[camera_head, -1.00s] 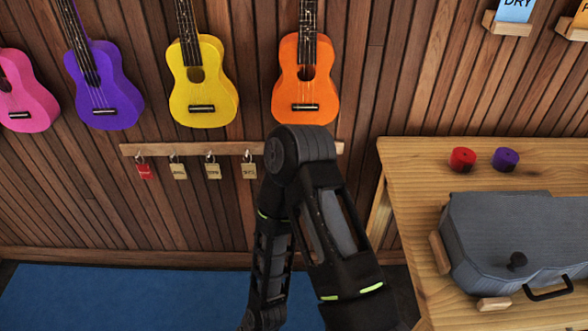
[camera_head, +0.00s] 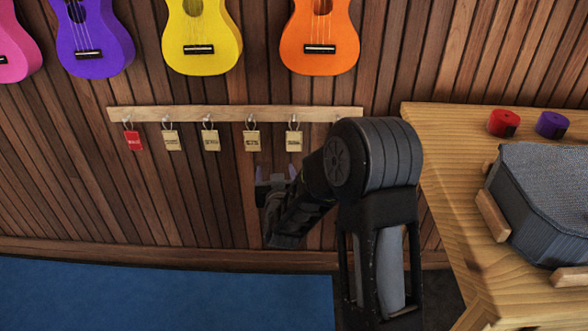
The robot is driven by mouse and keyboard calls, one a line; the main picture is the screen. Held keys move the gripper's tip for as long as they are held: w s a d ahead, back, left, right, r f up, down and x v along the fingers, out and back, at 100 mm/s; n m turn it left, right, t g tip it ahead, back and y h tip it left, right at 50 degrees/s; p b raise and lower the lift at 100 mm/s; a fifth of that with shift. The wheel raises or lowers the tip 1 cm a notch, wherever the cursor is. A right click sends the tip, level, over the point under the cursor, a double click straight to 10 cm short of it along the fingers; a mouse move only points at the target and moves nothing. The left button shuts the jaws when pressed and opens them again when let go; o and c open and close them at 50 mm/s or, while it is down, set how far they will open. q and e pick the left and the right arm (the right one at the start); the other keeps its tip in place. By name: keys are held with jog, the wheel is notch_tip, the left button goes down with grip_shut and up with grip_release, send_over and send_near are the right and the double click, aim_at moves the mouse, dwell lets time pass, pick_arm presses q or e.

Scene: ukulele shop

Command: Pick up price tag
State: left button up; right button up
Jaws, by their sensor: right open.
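Several price tags hang by rings from hooks on a wooden rail (camera_head: 235,113) on the wall. The leftmost is a red tag (camera_head: 134,141); the others are tan, including a tan tag (camera_head: 172,140), another tan tag (camera_head: 211,141), a tan tag (camera_head: 252,141) and the rightmost tan tag (camera_head: 294,141). My right gripper (camera_head: 276,170) is open, with its fingers pointing up just below the two rightmost tags. It looks empty. Whether it touches a tag cannot be told. My left gripper is not in view.
Ukuleles hang above the rail, including a yellow ukulele (camera_head: 202,36) and an orange ukulele (camera_head: 320,38). At the right, a wooden table (camera_head: 440,170) holds a grey case (camera_head: 545,190), a red spool (camera_head: 503,123) and a purple spool (camera_head: 551,125). A blue mat (camera_head: 160,295) covers the floor.

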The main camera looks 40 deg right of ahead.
aim_at(294, 138)
pick_arm(q)
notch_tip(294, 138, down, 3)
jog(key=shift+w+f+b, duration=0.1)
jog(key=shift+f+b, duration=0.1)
jog(key=shift+b, duration=0.5)
pick_arm(e)
jog(key=d+r+m+h, duration=0.1)
jog(key=d+r+h, duration=0.2)
jog(key=d+r, duration=0.1)
jog(key=shift+s+d+r+t, duration=0.3)
jog(key=shift+d+t, duration=0.1)
jog(key=shift+d, duration=0.2)
jog(key=shift+w, duration=0.1)
jog(key=shift+x, duration=1.25)
pick_arm(q)
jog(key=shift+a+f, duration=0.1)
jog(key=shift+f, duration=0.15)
jog(key=shift+b, duration=0.3)
pick_arm(e)
jog(key=shift+d+f, duration=0.1)
